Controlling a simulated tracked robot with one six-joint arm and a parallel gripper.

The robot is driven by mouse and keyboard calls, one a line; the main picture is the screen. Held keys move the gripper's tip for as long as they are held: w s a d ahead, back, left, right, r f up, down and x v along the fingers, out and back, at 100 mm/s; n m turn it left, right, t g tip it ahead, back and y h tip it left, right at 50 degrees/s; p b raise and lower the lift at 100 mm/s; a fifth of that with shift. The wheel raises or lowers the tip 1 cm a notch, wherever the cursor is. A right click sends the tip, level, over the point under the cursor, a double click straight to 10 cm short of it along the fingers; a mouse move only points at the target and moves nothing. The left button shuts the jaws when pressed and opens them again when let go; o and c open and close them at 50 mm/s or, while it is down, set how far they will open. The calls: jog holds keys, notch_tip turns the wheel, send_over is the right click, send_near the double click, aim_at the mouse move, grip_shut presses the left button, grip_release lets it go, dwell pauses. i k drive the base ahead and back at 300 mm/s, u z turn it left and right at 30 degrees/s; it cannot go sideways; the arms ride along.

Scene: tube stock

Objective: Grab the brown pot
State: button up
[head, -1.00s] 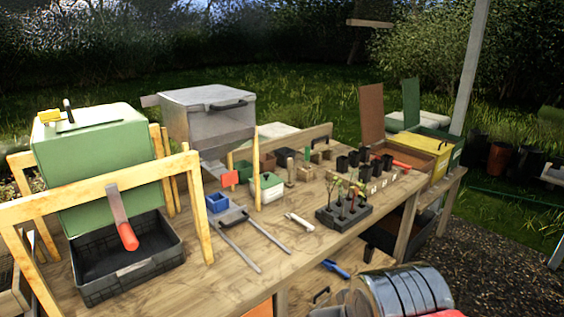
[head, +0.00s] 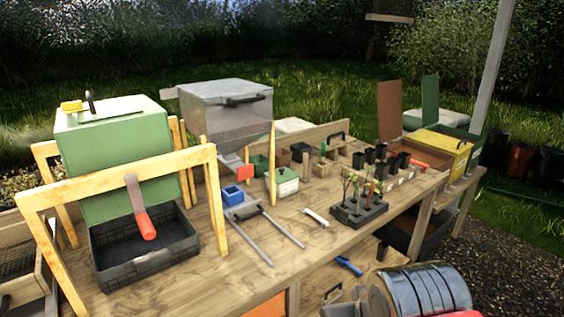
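A small brown square pot (head: 283,158) stands toward the back of the wooden bench, beside a green pot (head: 259,165) and partly behind a white box with a green lid (head: 286,183). A reddish-brown pot (head: 404,160) stands farther right, next to several small black pots (head: 370,156). My gripper is not in view, so its state is hidden.
A black tray (head: 180,262) and wooden frame (head: 120,185) occupy the left. A seedling tray (head: 357,216) and yellow box (head: 448,148) are at right. A silver drum (head: 425,292) lies low at front right. The bench (head: 205,300) is bare at its front.

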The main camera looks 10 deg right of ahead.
aim_at(280, 160)
jog(key=z, duration=1.85)
jog(key=i, duration=2.3)
